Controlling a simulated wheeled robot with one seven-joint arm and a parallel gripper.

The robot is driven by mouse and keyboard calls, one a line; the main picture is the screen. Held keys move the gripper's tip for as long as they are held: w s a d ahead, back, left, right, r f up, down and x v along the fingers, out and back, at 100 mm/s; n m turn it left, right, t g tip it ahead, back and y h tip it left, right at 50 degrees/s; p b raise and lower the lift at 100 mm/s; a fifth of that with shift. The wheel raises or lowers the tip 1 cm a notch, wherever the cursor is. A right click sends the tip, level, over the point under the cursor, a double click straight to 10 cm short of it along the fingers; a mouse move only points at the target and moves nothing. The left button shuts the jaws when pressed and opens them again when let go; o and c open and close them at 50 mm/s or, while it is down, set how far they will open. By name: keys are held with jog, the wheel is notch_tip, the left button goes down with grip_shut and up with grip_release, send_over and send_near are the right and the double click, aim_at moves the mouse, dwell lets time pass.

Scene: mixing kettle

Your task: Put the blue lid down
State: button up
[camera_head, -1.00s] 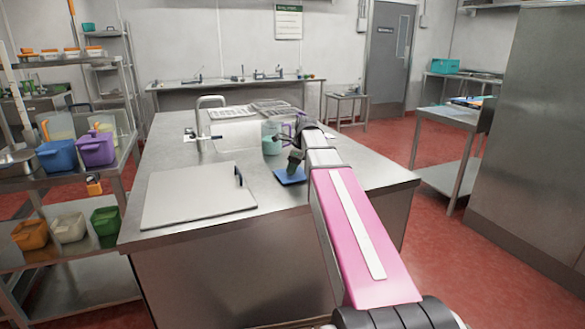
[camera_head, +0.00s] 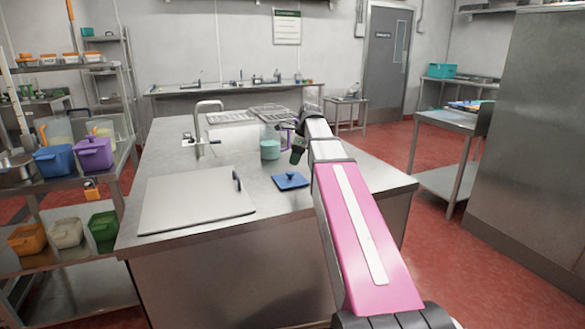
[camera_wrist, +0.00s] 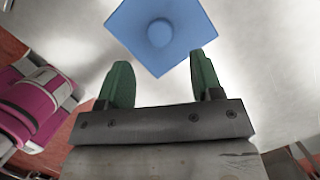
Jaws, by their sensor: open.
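The blue lid (camera_head: 290,181) is a flat square with a round knob, lying on the steel counter (camera_head: 215,246) near its front right part. In the wrist view the blue lid (camera_wrist: 163,32) shows beyond my fingertips, with its knob roughly midway across the gap. My gripper (camera_head: 297,150) is above and behind the lid in the head view, apart from it. In the wrist view its two green fingers (camera_wrist: 160,75) are spread wide with nothing between them.
A teal container (camera_head: 270,150) stands just behind the lid, with a purple-handled item beside it. A flat steel cover (camera_head: 195,197) with a dark handle lies to the left.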

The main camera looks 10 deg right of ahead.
jog(key=shift+o, duration=0.3)
jog(key=v, duration=0.5)
jog(key=m+t+y, duration=0.3)
jog(key=t+y, duration=0.2)
send_near(291, 172)
jog(key=shift+y, duration=0.3)
jog(key=x, duration=0.9)
jog(key=shift+f, duration=0.3)
jog(key=c, duration=1)
jog(key=shift+r, duration=0.1)
jog(key=shift+c, duration=0.2)
